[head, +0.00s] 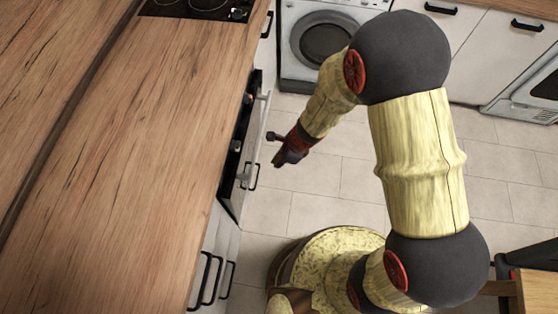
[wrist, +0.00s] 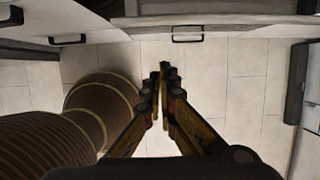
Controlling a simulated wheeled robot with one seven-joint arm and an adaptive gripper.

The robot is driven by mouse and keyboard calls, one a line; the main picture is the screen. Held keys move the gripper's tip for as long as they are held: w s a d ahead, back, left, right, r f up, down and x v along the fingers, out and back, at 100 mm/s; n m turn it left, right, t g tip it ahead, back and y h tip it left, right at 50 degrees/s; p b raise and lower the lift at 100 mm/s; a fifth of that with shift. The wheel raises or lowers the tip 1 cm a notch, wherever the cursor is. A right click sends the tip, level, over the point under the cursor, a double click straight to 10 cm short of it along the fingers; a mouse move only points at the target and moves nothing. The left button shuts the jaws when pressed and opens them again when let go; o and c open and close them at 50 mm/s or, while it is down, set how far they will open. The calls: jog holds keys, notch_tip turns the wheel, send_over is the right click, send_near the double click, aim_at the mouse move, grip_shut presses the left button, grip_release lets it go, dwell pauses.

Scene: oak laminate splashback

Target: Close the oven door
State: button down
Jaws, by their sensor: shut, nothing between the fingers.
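The oven (head: 238,140) is built in under the left wooden worktop, its dark front seen steeply from above. Its door carries a long pale bar handle (head: 262,118) that stands out over the floor. The door looks nearly upright; I cannot tell how wide any gap at its top is. My gripper (head: 278,163) is shut and empty, out in front of the oven and to the right of the handle, apparently apart from it. In the wrist view my gripper's fingertips (wrist: 163,68) are together over the floor, with a pale horizontal bar (wrist: 220,20) beyond them.
The worktop (head: 130,150) edge runs along the left, with a black hob (head: 200,8) at the top. White drawers with dark handles (head: 207,280) flank the oven. A washing machine (head: 325,45) stands at the back. The tiled floor (head: 315,185) is clear around my gripper.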

jog(key=a+f+b, duration=0.2)
jog(key=a+f, duration=0.3)
jog(key=a, duration=0.1)
jog(key=shift+w+f, duration=0.25)
jog(key=shift+f, duration=0.1)
jog(key=a+p, duration=0.1)
jog(key=a, duration=0.1)
jog(key=a+r+p, duration=0.1)
jog(key=a, duration=0.2)
jog(key=shift+w+r+p, duration=0.15)
jog(key=shift+w+p, duration=0.05)
jog(key=shift+p, duration=0.1)
